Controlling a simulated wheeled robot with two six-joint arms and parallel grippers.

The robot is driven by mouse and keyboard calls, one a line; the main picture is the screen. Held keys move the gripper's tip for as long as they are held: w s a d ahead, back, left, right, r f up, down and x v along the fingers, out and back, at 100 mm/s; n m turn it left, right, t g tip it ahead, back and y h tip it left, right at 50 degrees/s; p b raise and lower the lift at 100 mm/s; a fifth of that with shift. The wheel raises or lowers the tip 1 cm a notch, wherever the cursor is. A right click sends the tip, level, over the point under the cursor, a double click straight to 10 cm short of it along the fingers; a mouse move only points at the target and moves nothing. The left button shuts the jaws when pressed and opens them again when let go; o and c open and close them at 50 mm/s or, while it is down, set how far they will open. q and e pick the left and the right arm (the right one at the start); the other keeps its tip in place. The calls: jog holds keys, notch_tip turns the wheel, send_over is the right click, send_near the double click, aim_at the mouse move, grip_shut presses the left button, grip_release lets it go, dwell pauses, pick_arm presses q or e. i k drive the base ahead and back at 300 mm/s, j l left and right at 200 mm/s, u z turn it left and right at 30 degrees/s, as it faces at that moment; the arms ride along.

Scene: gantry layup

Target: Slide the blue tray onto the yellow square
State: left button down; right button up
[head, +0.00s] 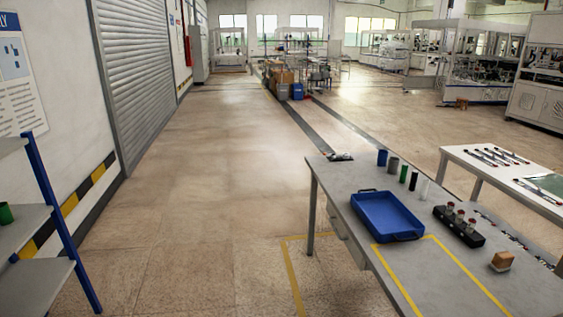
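The blue tray (386,211) lies flat and empty on the grey table (345,185) at the right of the head view. A handle shows on its near side. The yellow square (468,274) is an outline on the same tabletop, on the near side of the tray, and its near part runs out of the picture at the bottom. The tray's near edge is at the far line of the square; I cannot tell exactly how much they overlap. Neither of my grippers is in view.
A white table with tools (480,168) stands farther right. A blue-posted shelf (45,245) is at left. The middle floor is clear.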

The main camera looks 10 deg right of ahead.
aim_at(388, 220)
jog(key=i+z, duration=0.1)
jog(key=i, duration=0.85)
jog(key=i+j+z, duration=0.15)
jog(key=i, duration=0.8)
jog(key=i+l+z, duration=0.15)
jog(key=i+z, duration=0.2)
jog(key=z, duration=0.15)
jog(key=i+z, duration=0.3)
jog(key=z, duration=0.15)
jog(key=i+j+z, duration=0.1)
jog(key=i+z, duration=0.25)
jog(key=z, duration=0.15)
jog(key=i+j+z, duration=0.25)
jog(key=z, duration=0.2)
jog(key=i+z, duration=0.1)
jog(key=z, duration=0.25)
